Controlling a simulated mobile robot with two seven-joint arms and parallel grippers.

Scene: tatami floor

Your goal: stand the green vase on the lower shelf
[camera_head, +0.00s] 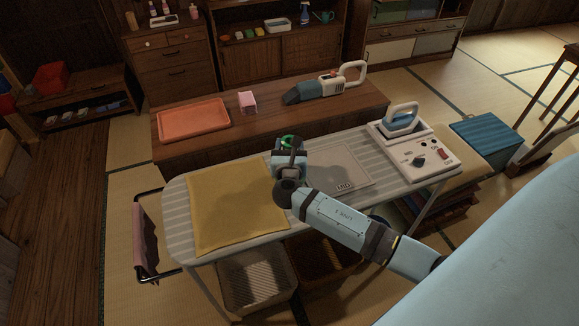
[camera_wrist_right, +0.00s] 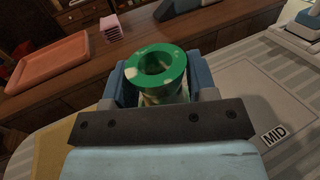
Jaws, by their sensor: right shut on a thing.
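The green vase (camera_head: 288,139) is mostly hidden by my right gripper (camera_head: 290,158) in the head view. In the right wrist view, the vase's round green rim (camera_wrist_right: 172,79) with pale spots and its dark opening show between the two blue fingers. My right gripper is shut on it, over the ironing board (camera_head: 305,165) between the yellow cloth and the MID panel. I cannot tell whether the vase's base touches the board. A low dark wooden unit (camera_head: 92,117) at far left has a lower shelf holding small items. My left gripper is not in view.
A yellow cloth (camera_head: 235,205) lies on the board's left; an iron (camera_head: 402,118) stands on its right. Behind is a low table (camera_head: 275,120) with an orange tray (camera_head: 193,118), pink block (camera_head: 247,102) and handheld vacuum (camera_head: 325,87). Baskets (camera_head: 255,280) stand below the board.

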